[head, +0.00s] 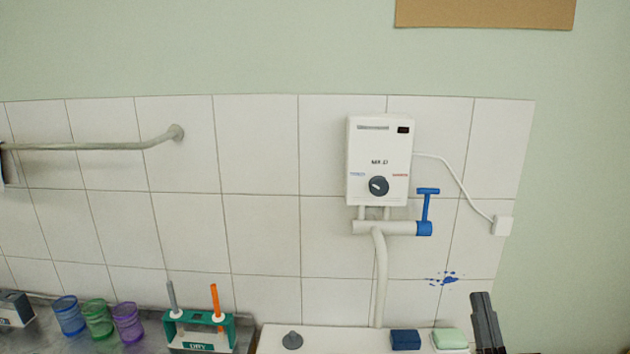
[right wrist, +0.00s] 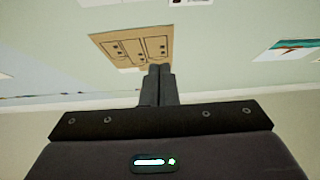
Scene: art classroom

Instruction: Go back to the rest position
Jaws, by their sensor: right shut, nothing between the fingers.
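My right gripper (head: 485,310) stands at the lower right of the head view, pointing up, in front of the tiled wall and just right of the green soap bar. In the right wrist view its two fingers (right wrist: 160,72) are together with nothing between them. Beyond them that view shows the upper wall with a brown board (right wrist: 135,45). My left gripper is in neither view.
A white water heater (head: 380,145) with a blue lever (head: 427,205) hangs on the tiles. Below are a sink edge (head: 320,338), a blue block (head: 405,340) and a green soap bar (head: 450,339). Left are cups (head: 98,318) and a brush rack (head: 200,332).

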